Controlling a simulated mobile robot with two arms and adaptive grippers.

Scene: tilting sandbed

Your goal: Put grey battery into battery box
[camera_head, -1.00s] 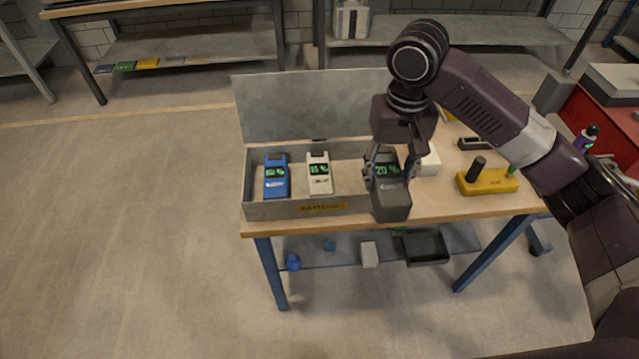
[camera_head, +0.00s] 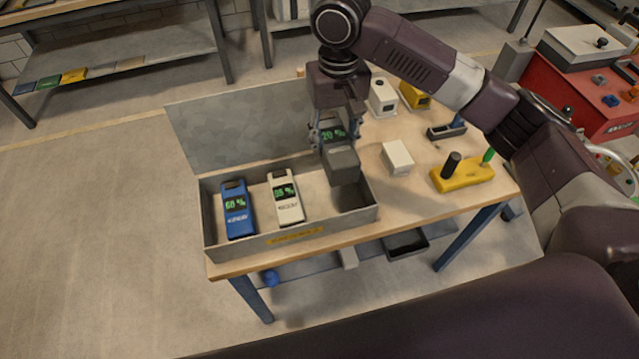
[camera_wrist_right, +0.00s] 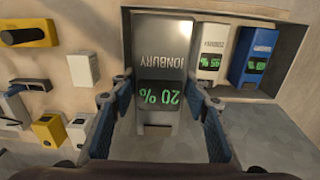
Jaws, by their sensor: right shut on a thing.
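The grey battery (camera_head: 341,157) has a green 20 % display and is held between the fingers of my right gripper (camera_head: 333,130). It is over the right part of the open grey battery box (camera_head: 291,242), and I cannot tell whether it touches the floor. In the right wrist view the battery (camera_wrist_right: 160,45) lies between the two blue-padded fingers of the gripper (camera_wrist_right: 160,100). A blue battery (camera_head: 237,209) and a white battery (camera_head: 285,196) lie side by side in the left and middle of the box. My left gripper is not in view.
The box's raised lid (camera_head: 235,125) stands along its back. A white block (camera_head: 397,157), a yellow device with a black knob (camera_head: 462,175) and a black holder (camera_head: 446,131) lie to the right on the wooden table. White and yellow chargers (camera_head: 382,97) stand behind.

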